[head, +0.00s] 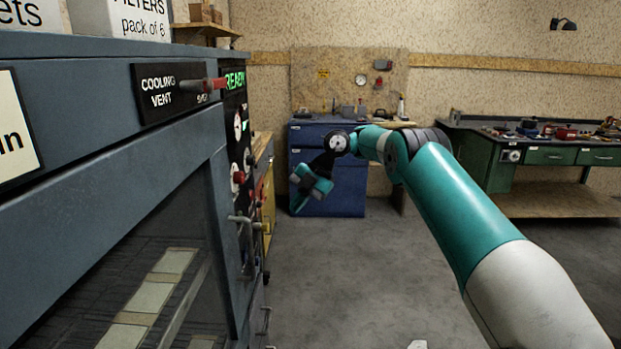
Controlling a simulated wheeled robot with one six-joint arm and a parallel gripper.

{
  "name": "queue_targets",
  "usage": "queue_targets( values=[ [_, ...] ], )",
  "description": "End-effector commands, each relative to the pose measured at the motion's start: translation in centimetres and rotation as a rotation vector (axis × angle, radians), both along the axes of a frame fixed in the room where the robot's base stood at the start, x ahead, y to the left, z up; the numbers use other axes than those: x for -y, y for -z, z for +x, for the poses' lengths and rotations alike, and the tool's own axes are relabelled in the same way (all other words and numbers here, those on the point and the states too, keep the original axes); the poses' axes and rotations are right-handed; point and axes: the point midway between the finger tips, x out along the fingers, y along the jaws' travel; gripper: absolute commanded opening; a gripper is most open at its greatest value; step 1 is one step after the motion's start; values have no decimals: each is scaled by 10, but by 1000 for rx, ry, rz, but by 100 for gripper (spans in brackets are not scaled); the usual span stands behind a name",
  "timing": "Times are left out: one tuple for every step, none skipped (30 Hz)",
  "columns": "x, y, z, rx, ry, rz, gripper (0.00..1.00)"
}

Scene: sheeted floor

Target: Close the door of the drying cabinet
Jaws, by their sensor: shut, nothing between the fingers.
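The drying cabinet (95,75) is a large blue-grey unit filling the left side of the head view, seen at a steep angle. Its door (215,180) has a dark window, through which pale panels show. A metal bar handle (244,222) stands near the door's right edge. I cannot tell from this angle whether the door is fully closed or ajar; its lower part is out of view. My gripper (298,203) is shut and empty, in the air to the right of the handle and apart from the cabinet, pointing down and left.
A cooling vent panel (170,88) with a red lever (212,85) and a control strip with knobs (238,135) are on the cabinet. A blue cabinet (345,190) stands at the back wall. A green workbench (545,155) is at right. The middle floor is clear.

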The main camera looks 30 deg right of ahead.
Motion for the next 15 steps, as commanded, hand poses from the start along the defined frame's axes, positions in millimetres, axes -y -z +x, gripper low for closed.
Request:
queue_targets(
  values=[
    [3,-14,1,-1,0,1,0],
    [5,-16,1,-1,0,1,0],
    [7,-20,2,-2,0,0,0],
    [9,-22,2,-2,1,0,0],
    [11,-25,2,-2,1,0,0],
    [14,-28,2,-2,1,-1,0],
    [15,-30,2,-2,0,-1,0],
    [17,-32,3,-2,0,0,0],
    [18,-34,3,-3,2,0,0],
    [20,-35,3,-3,2,0,0],
    [21,-36,4,-3,2,0,0],
    [23,-38,4,-3,2,0,0],
    [24,-38,4,-2,2,-1,0],
    [25,-39,4,-3,3,1,0],
    [26,-39,4,-4,2,0,0]
  ],
)
